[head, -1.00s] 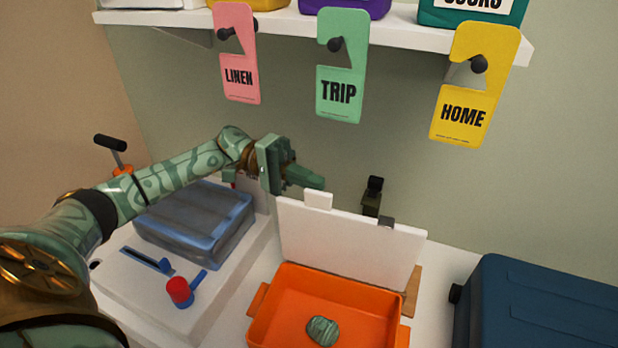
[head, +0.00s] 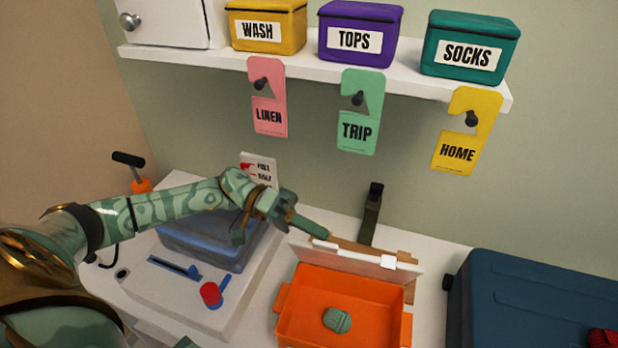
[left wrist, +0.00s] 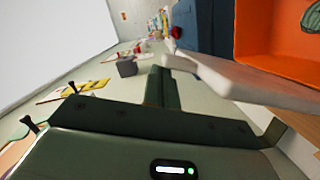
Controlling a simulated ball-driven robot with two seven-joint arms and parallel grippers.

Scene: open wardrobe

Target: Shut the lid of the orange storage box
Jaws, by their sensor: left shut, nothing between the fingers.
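The orange storage box (head: 290,315) stands on the white surface, its inside showing. A green striped lump (head: 337,320) lies in it. The white lid (head: 340,258) is at the box's back edge, partly raised and leaning forward, with a white tab on its edge. My left gripper (head: 318,230) is shut and empty at the lid's upper left corner. In the left wrist view the shut fingers (left wrist: 158,85) are close to the lid (left wrist: 235,82); I cannot tell whether they touch it.
A dark blue case (head: 535,310) stands to the right. A folded blue bundle (head: 215,240) and a red-knobbed lever (head: 211,293) are left. A dark upright post (head: 371,210) stands behind the lid. Hanging tags and a shelf (head: 300,65) with bins are above.

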